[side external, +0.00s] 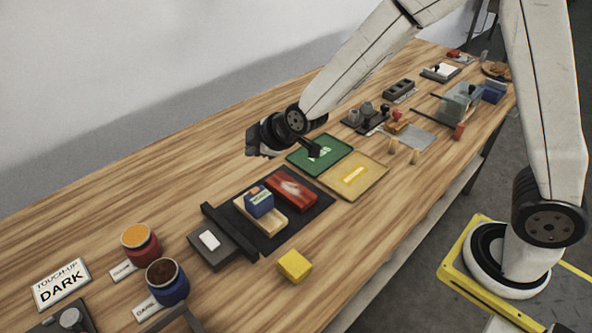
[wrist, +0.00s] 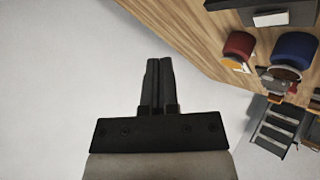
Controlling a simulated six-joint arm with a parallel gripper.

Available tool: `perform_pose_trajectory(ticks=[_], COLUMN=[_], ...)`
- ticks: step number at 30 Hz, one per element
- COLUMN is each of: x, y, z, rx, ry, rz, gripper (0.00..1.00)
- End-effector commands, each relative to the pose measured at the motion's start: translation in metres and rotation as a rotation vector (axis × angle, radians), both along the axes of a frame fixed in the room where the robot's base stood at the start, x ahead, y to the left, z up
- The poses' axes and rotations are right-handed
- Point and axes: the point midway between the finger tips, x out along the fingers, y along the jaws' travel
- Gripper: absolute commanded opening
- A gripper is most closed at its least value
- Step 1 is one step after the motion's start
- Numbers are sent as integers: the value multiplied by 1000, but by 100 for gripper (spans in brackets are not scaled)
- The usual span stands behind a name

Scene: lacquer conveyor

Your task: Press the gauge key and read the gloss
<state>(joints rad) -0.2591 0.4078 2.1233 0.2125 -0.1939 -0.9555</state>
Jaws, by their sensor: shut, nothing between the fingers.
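A small blue block-shaped device (side external: 259,202) with a pale label and an orange-brown spot on top sits on a cream panel (side external: 271,222). It looks like the gauge, but its key and any reading are too small to make out. A glossy red panel (side external: 291,190) with a bright highlight lies beside it, on the same black mat (side external: 308,210). My gripper (side external: 314,149) is over the green tray, up and to the right of the device and apart from it. In the wrist view its fingers (wrist: 159,82) are together and empty.
A black bar (side external: 230,232) and a grey box (side external: 212,252) edge the mat. A yellow cube (side external: 295,265) stands nearby. Red (side external: 142,246) and blue (side external: 167,283) jars are at lower left. Green (side external: 303,161) and yellow (side external: 372,182) trays lie beyond the mat. The left back tabletop is clear.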

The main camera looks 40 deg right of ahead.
Motion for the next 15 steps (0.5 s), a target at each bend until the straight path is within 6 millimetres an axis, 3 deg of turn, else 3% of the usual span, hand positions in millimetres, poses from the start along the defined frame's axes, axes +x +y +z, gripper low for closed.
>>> perform_pose_trajectory(ticks=[8, 15], x=[0, -1], y=[0, 0], z=[-11, -32], rx=[-1, -1], ry=[3, 4], rz=[-2, 0], gripper=[0, 0])
